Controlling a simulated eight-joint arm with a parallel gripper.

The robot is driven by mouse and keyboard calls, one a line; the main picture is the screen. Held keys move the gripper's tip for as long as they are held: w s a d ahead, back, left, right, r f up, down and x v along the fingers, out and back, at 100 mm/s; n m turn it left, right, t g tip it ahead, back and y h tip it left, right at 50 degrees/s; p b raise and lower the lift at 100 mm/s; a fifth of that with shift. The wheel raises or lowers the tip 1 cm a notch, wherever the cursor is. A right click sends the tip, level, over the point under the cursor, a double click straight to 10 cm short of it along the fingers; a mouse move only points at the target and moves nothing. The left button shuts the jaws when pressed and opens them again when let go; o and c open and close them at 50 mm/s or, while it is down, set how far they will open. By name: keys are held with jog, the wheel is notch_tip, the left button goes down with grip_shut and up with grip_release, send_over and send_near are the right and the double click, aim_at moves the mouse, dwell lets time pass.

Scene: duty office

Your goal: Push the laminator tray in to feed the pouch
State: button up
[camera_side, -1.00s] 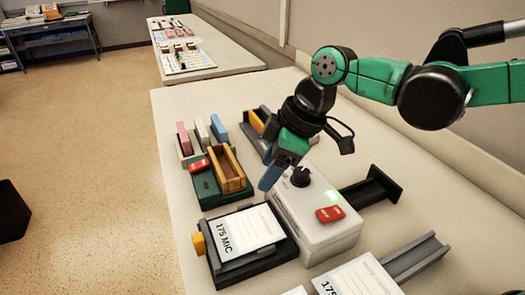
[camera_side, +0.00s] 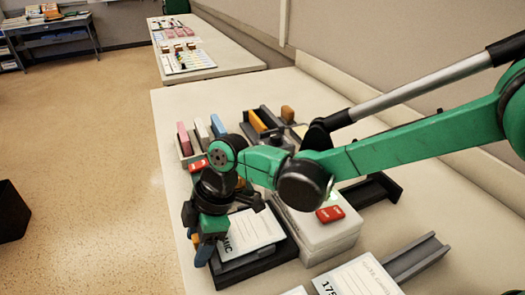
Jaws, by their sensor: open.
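The laminator (camera_side: 318,238) is a white box with a red switch on top, partly covered by my arm. Its dark tray (camera_side: 262,264) lies on its left side and holds the white pouch (camera_side: 258,228), partly hidden by my gripper. A sliver of the tray's orange knob (camera_side: 195,240) shows at the tray's left end. My gripper (camera_side: 206,250) is open and points down at that end, with a blue fingertip beside the knob. I cannot tell whether it touches the knob.
A grey channel (camera_side: 418,258) and another pouch (camera_side: 362,278) lie at the front right. A holder with pink, white and blue blocks (camera_side: 200,130) stands behind my gripper. An orange block (camera_side: 287,113) sits at the back. The table's left edge is close to my gripper.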

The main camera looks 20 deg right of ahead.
grip_shut()
dwell(1.4)
